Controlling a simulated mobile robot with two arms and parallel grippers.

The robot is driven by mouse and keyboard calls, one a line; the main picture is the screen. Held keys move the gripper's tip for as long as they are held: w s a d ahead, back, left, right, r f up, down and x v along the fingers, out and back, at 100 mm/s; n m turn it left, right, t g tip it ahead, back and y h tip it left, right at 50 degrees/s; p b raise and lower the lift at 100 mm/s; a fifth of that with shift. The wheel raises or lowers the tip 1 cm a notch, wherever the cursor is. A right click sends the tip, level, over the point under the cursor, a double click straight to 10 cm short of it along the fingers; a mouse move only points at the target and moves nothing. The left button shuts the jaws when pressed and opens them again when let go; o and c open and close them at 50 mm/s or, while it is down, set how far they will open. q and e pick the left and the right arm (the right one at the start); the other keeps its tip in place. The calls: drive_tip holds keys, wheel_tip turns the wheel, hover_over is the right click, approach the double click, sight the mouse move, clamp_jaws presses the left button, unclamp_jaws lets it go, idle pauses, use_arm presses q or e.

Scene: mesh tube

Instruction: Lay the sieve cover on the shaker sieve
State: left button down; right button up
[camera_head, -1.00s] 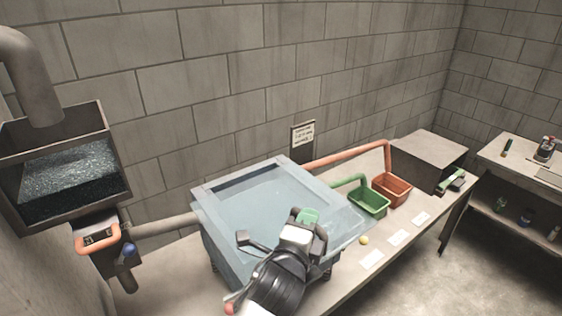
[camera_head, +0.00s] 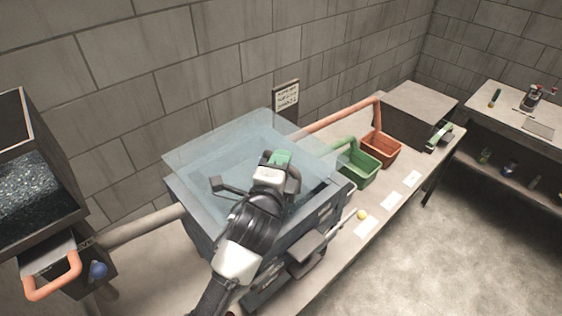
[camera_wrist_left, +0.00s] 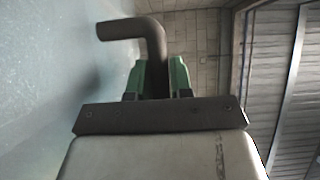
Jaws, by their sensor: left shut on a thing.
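The sieve cover (camera_head: 205,158) is a pale blue see-through sheet with a dark bent handle (camera_head: 229,188). My left gripper (camera_head: 278,160) is shut on that handle; in the left wrist view the dark rod (camera_wrist_left: 135,27) runs between its green finger pads (camera_wrist_left: 157,80). The cover is over the grey-blue box of the shaker sieve (camera_head: 192,207), its far and left edges sticking out past the rim. It looks raised off the rim at the back; contact at the front is hidden by my arm. My right gripper is out of view.
A green bin (camera_head: 361,172) and an orange bin (camera_head: 383,148) sit right of the sieve under pipes. A yellow ball (camera_head: 362,214) and white labels (camera_head: 366,227) lie on the bench. A hopper of dark grains (camera_head: 35,195) stands left. A block wall is behind.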

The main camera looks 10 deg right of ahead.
use_arm(q)
drive_tip(key=shift+w+f, duration=0.25)
drive_tip(key=shift+f, duration=0.1)
drive_tip(key=shift+s+f+b, duration=0.1)
drive_tip(key=shift+f+b, duration=0.15)
drive_tip(key=shift+b, duration=0.15)
drive_tip(key=shift+f, duration=0.3)
wheel_tip(320, 180, down, 2)
drive_tip(key=shift+f+b, duration=0.15)
drive_tip(key=shift+b, duration=0.9)
drive_tip(key=shift+f+b, duration=0.6)
drive_tip(key=shift+f, duration=0.55)
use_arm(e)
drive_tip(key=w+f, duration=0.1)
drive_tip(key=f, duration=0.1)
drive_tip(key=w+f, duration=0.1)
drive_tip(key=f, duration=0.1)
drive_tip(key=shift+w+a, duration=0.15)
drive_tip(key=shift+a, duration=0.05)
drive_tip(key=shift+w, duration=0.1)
